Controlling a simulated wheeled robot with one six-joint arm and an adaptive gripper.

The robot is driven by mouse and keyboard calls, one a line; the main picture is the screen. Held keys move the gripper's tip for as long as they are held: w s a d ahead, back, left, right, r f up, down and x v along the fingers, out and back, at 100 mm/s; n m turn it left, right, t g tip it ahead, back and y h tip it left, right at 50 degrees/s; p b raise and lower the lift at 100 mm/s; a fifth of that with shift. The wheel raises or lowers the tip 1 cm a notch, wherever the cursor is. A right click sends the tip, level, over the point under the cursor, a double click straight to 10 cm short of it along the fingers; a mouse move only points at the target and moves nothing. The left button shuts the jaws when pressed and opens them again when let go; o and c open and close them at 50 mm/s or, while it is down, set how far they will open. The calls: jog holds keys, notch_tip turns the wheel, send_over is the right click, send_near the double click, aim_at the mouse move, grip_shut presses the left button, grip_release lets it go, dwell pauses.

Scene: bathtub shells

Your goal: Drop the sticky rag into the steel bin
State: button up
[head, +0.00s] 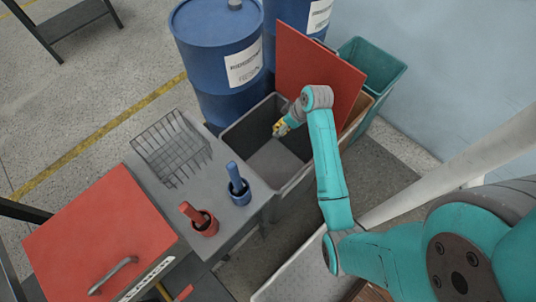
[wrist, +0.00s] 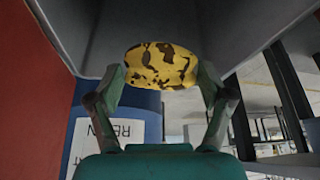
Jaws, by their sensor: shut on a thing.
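My gripper (head: 287,124) is shut on a yellow rag (head: 280,129) with dark stains. In the wrist view the rag (wrist: 160,66) is pinched between the two fingertips. A grey, open, steel-looking bin (head: 240,128) stands below, and its visible floor looks empty. A red panel (head: 313,70), like a raised lid, stands along its right side. The rag shows over the bin's opening in the head view, apart from its floor. How high it is above the rim is hard to tell.
Blue drums (head: 215,45) stand behind the bin. A teal bin (head: 385,65) and a brown box (head: 357,117) are right of the red panel.

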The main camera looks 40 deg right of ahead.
jog(key=shift+w+f, duration=0.1)
jog(key=shift+f, duration=2.85)
jog(key=o, duration=1.1)
jog(key=shift+c, duration=0.2)
jog(key=shift+r, duration=0.1)
jog(key=v, duration=1.2)
